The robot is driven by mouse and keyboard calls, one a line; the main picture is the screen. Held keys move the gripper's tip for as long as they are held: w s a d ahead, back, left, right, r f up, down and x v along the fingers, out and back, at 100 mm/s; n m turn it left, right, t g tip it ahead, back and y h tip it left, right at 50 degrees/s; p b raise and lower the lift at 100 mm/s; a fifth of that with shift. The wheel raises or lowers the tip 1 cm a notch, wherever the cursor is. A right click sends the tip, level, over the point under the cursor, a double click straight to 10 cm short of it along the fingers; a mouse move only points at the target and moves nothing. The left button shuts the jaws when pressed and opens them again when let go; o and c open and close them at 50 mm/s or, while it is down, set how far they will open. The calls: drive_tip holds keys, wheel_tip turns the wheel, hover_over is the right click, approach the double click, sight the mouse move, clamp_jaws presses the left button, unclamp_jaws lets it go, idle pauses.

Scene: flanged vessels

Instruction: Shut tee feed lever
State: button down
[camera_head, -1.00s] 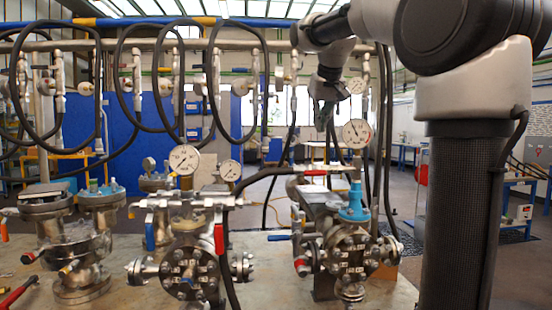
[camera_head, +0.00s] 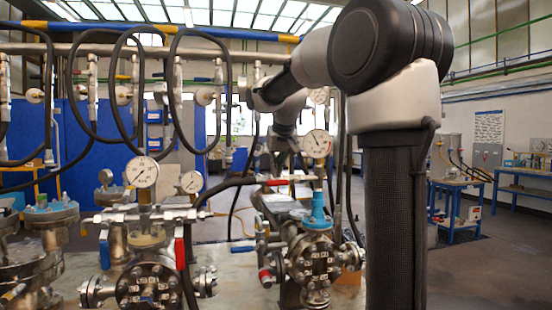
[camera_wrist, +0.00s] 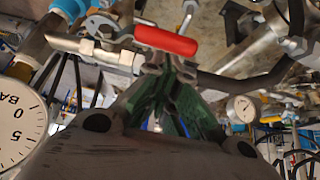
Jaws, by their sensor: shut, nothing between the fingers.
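A red-handled lever (camera_head: 277,182) lies roughly level on the pipework left of the right vessel's blue fitting (camera_head: 318,215). I take it to be the tee feed lever, but no label shows. In the wrist view, a red handle (camera_wrist: 165,40) lies across the picture just beyond my fingertips, near a silver pipe and a black hose. My gripper (camera_wrist: 172,74) is shut and empty, its green fingers together close to that handle; I cannot tell if they touch it. In the head view, my gripper (camera_head: 286,148) is small and dark, above and behind the lever.
A pressure gauge (camera_head: 317,144) stands above the blue fitting, close to my wrist. A blue lever (camera_head: 243,248) and a hanging red handle (camera_head: 180,253) are on lower pipework. Black hoses (camera_head: 205,90) loop from the overhead rail. The floor at right (camera_head: 470,265) is clear.

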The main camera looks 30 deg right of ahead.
drive_tip(key=shift+f, duration=0.1)
drive_tip(key=shift+w+a+f, duration=0.1)
drive_tip(key=shift+a+f, duration=0.2)
drive_tip(key=shift+f, duration=0.25)
drive_tip(key=shift+a+f, duration=0.25)
drive_tip(key=shift+f, duration=0.25)
